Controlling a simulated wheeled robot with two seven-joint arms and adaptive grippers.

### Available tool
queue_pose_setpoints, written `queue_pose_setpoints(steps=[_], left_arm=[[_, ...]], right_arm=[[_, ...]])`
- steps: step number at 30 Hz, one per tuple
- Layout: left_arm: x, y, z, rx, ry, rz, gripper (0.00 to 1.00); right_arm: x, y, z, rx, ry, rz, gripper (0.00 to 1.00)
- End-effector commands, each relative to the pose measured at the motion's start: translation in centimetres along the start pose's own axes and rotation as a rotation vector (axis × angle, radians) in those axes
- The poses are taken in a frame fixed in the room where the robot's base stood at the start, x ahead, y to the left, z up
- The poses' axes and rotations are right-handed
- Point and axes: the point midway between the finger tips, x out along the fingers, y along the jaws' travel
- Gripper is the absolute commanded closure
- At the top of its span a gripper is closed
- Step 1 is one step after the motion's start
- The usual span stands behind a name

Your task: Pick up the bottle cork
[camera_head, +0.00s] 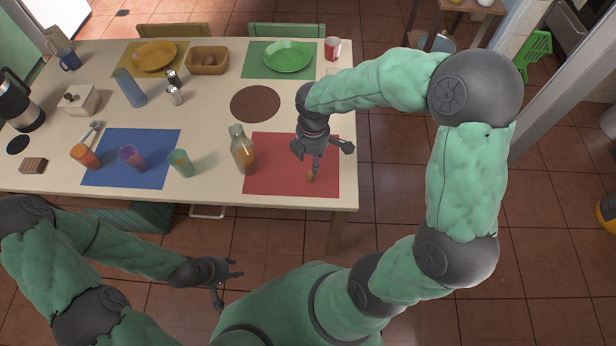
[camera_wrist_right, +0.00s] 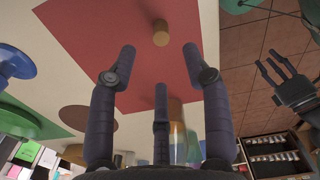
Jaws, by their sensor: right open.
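The bottle cork (camera_head: 311,175) is a small brown cylinder on the red placemat (camera_head: 262,180), near its right part. It also shows in the right wrist view (camera_wrist_right: 160,33), just past the fingertips. My right gripper (camera_head: 320,156) is over the red placemat, close to the cork. In the right wrist view its fingers (camera_wrist_right: 160,70) are spread with nothing between them, and the cork lies ahead of the gap. My left gripper (camera_head: 229,287) is off the table's front edge, with its fingers apart and empty.
A glass bottle (camera_head: 242,152) with amber liquid stands at the red mat's left edge. Left of it, several cups stand around the blue placemat (camera_head: 120,172). A round brown mat (camera_head: 255,104) lies behind. The table's right edge is near my right gripper.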

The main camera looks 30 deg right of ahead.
Motion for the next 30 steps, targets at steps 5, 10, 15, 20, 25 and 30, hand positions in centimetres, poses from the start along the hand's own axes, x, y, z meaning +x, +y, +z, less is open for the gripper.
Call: queue_pose_setpoints(steps=[5, 10, 15, 20, 25, 30], left_arm=[[1.2, -0.4, 0.0, 0.000, 0.000, 0.000, 0.60], [1.5, -0.5, -0.1, 0.000, 0.000, 0.000, 0.60], [2.6, -0.9, -0.1, 0.000, 0.000, 0.000, 0.60], [3.8, -1.4, -0.1, 0.000, 0.000, 0.000, 0.60], [4.0, -1.4, -0.1, 0.000, 0.000, 0.000, 0.60], [3.9, -1.4, -0.1, 0.000, 0.000, 0.000, 0.60]], right_arm=[[2.9, 0.0, 0.0, 0.001, -0.001, -0.002, 0.51], [3.7, 0.0, -0.1, 0.002, 0.001, 0.000, 0.51], [5.5, 0.0, -0.1, 0.001, 0.000, -0.002, 0.51], [7.8, 0.0, -0.2, 0.001, 0.001, -0.001, 0.51], [8.5, 0.0, -0.2, 0.003, 0.001, 0.000, 0.51], [8.4, 0.0, -0.2, 0.003, 0.001, 0.000, 0.56]])
